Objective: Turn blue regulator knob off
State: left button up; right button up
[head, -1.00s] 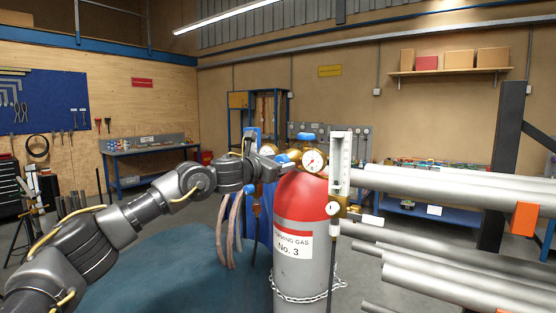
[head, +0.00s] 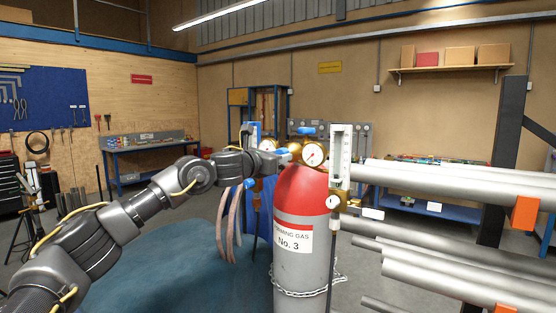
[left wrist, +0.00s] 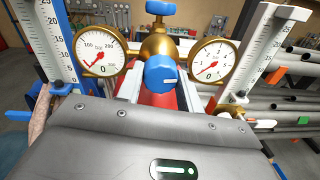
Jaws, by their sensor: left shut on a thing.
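The blue regulator knob (left wrist: 160,75) sits at the front of a brass regulator (left wrist: 158,46), between two round gauges. The left gauge (left wrist: 101,52) needle points lower left; the right gauge (left wrist: 212,59) needle also points lower left. My left gripper (left wrist: 160,88) is shut on the knob, with one pale finger at each side. In the head view my left gripper (head: 282,158) reaches the regulator from the left and hides most of the knob. My right gripper is not in view.
A red-topped grey gas cylinder (head: 300,205) stands under the regulator, with a chain (head: 305,292) around it. A blue valve handwheel (left wrist: 161,8) is above. Flowmeter tubes (head: 340,165) flank the gauges. Metal pipes (head: 440,185) fill the right; hoses (head: 230,230) hang at left.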

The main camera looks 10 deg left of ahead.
pick_arm(q)
jog(key=shift+n+t+y+b, duration=0.35)
jog(key=shift+n+b, duration=0.95)
jog(key=shift+n, duration=7.1)
jog(key=o, duration=1)
jog(key=shift+s+f, duration=0.1)
